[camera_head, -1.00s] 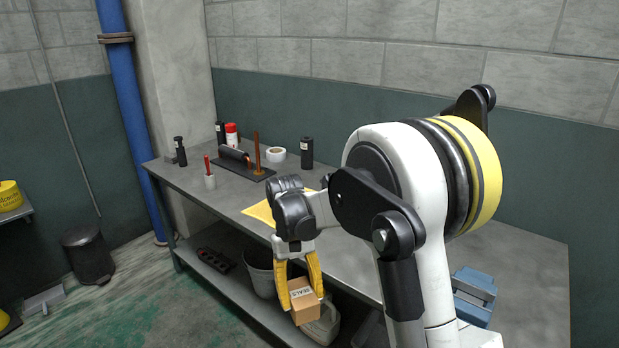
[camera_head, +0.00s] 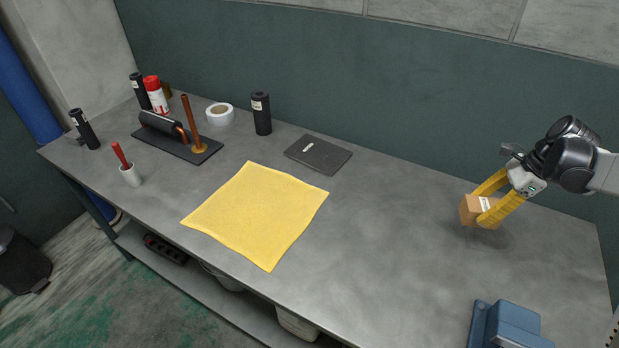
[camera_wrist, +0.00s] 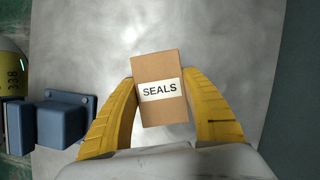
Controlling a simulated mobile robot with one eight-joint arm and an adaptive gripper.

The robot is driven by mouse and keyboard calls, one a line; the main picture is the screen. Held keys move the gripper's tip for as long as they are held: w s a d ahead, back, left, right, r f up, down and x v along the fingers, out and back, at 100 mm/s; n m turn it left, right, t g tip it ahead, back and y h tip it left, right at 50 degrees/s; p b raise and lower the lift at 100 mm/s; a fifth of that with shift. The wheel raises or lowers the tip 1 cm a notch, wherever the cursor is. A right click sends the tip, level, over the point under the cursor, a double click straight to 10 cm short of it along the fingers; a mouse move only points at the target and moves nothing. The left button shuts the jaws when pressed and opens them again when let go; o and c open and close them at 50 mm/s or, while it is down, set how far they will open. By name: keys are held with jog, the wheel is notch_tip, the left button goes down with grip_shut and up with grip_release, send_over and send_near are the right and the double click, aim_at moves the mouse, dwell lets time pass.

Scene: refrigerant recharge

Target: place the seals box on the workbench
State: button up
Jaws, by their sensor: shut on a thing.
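The seals box (camera_head: 467,211) is a small brown carton with a white label. My gripper (camera_head: 482,208) has its yellow fingers shut on it at the right part of the workbench (camera_head: 400,255). In the wrist view the box (camera_wrist: 158,68) sits between both yellow fingers (camera_wrist: 160,100), its "SEALS" label facing the camera. The box is over or on the grey bench top, with a faint shadow close beneath it. I cannot tell whether it touches the surface.
A blue vise (camera_head: 505,328) stands at the front right of the bench. A yellow cloth (camera_head: 258,215), dark notebook (camera_head: 318,154), black cylinder (camera_head: 261,114), tape roll (camera_head: 220,114) and pipe stand (camera_head: 178,142) lie further left. The bench around the box is clear.

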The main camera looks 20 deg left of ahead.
jog(key=w+d+r+m+t, duration=0.25)
jog(key=w+d+m, duration=0.2)
jog(key=m, duration=0.35)
jog(key=shift+t+h, duration=0.25)
jog(key=shift+h, duration=0.15)
jog(key=s+a+f+b, duration=0.1)
jog(key=s+a+f, duration=0.1)
jog(key=a, duration=0.1)
jog(key=s+a+f+b, duration=0.1)
jog(key=s+a+f, duration=0.1)
jog(key=a+f, duration=0.1)
jog(key=s+a+f+b, duration=0.1)
jog(key=s+a+f, duration=0.1)
jog(key=a+f, duration=0.1)
jog(key=shift+a+f+b, duration=0.1)
jog(key=shift+a+b, duration=0.25)
jog(key=shift+a, duration=0.3)
notch_tip(320, 180, down, 4)
jog(key=shift+w+f+b, duration=0.1)
jog(key=shift+b, duration=0.9)
jog(key=o, duration=1.3)
